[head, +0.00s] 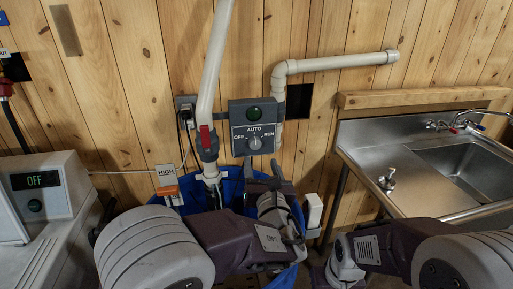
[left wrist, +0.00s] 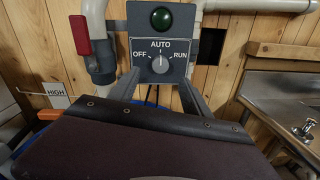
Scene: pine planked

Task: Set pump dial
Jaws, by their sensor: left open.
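The grey pump control box (head: 253,125) is mounted on the plank wall. Its round dial (head: 255,143) has OFF at left, AUTO on top and RUN at right; the pale mark on the knob appears to point up at AUTO. A dark green lamp (left wrist: 161,18) sits above the dial. My left gripper (head: 262,168) is open and empty, just below and in front of the box. In the left wrist view, its fingers stand to either side below the dial (left wrist: 160,64), and contact cannot be told. My right arm shows at lower right, its gripper out of view.
A white pipe with a red valve handle (head: 206,138) runs beside the box. Below is a blue bin (head: 232,190), with an orange part under a HIGH label (head: 166,170). A machine displaying OFF (head: 42,180) stands left; a steel sink (head: 470,165) stands right.

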